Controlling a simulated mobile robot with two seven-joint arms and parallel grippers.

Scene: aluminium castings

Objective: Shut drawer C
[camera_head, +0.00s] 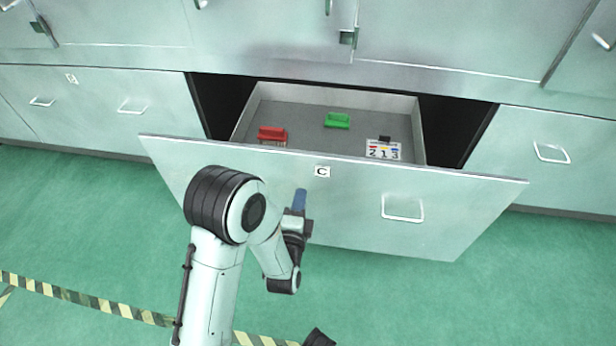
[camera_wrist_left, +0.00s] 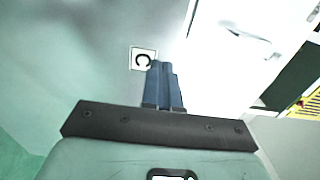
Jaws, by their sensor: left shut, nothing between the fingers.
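Drawer C (camera_head: 350,222) is pulled out of the cabinet, its pale green front carrying a white label "C" (camera_head: 322,171) and a handle (camera_head: 403,208) on the right. My left gripper (camera_head: 300,195) is in front of the drawer front, just below and left of the label. Its blue fingers (camera_wrist_left: 163,85) are together with nothing between them, and the label (camera_wrist_left: 143,59) shows beside their tips in the left wrist view. Whether the fingertips touch the front I cannot tell. The drawer's left handle is not visible behind my arm. My right gripper is not in view.
Inside the drawer are a red item (camera_head: 272,134), a green item (camera_head: 337,120) and a numbered card (camera_head: 383,149). Closed drawers with handles (camera_head: 551,152) flank it. The green floor (camera_head: 400,300) in front is clear, with striped tape (camera_head: 90,300) at left.

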